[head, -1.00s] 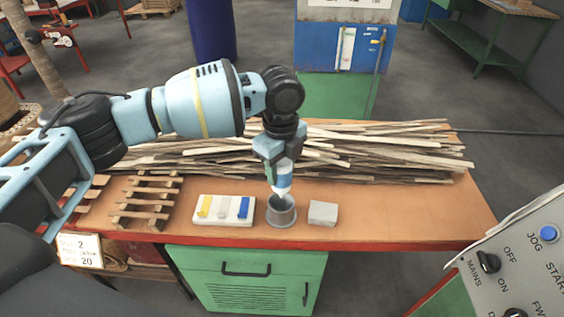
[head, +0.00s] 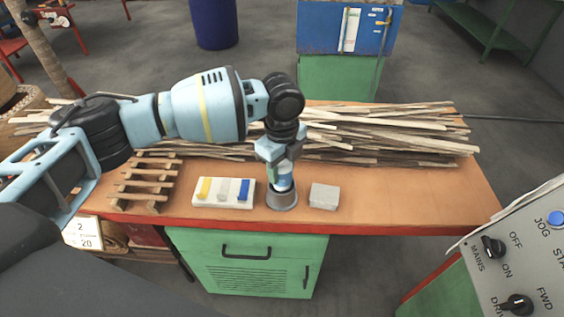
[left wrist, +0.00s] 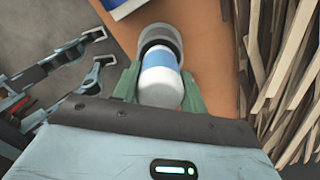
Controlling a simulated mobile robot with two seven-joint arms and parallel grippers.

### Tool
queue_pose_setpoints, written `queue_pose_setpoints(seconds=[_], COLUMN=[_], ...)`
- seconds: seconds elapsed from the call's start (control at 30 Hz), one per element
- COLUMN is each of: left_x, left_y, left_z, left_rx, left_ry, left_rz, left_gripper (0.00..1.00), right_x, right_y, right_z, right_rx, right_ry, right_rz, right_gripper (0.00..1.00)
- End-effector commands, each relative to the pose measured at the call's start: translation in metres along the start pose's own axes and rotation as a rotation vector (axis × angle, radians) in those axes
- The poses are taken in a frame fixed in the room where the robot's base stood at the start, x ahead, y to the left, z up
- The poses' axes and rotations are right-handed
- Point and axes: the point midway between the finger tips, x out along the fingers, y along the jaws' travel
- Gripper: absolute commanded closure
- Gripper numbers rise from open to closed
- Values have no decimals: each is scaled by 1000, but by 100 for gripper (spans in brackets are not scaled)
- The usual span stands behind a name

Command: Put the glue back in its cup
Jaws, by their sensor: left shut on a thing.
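The glue is a white bottle with a blue band (head: 285,182). My left gripper (head: 279,174) is shut on it from above. The glue stands about upright with its lower end inside the rim of the grey round cup (head: 282,202) on the bench. In the left wrist view the glue (left wrist: 161,80) sits between the green fingers, and its far end overlaps the cup's opening (left wrist: 159,34). Whether it touches the cup's bottom is hidden. My right gripper (left wrist: 104,47) shows only in the left wrist view, its fingers apart and empty.
A white block with yellow, grey and blue pieces (head: 208,201) lies left of the cup. A grey block (head: 324,196) is close on its right. Thin wood strips (head: 380,140) are piled behind, and a wooden rack (head: 147,185) stands left. The bench's right end (head: 440,200) is clear.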

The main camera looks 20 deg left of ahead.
Motion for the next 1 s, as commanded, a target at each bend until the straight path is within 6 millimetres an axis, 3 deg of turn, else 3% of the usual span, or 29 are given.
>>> queue_pose_setpoints(seconds=[0.23, 0.27, 0.47, 0.77, 1.0], left_x=[0, 0, 0, -2, -33], left_y=[0, 0, 0, 0, -1], left_z=[0, 0, 0, 0, 0], left_rx=[0, 0, 1, 1, 1], left_ry=[0, 0, 0, 0, -1], left_rz=[-1, -1, -1, -1, -4], left_gripper=[83, 56, 32, 32, 32], right_x=[-2, -2, -3, -3, -2], right_y=[0, 0, 0, 0, 1], right_z=[4, 5, 6, 6, -2], right_rx=[0, 0, -2, -2, -5], right_ry=[-9, -10, -14, -11, 3], right_rz=[-1, -1, -2, -1, 0], right_gripper=[100, 100, 100, 100, 100])
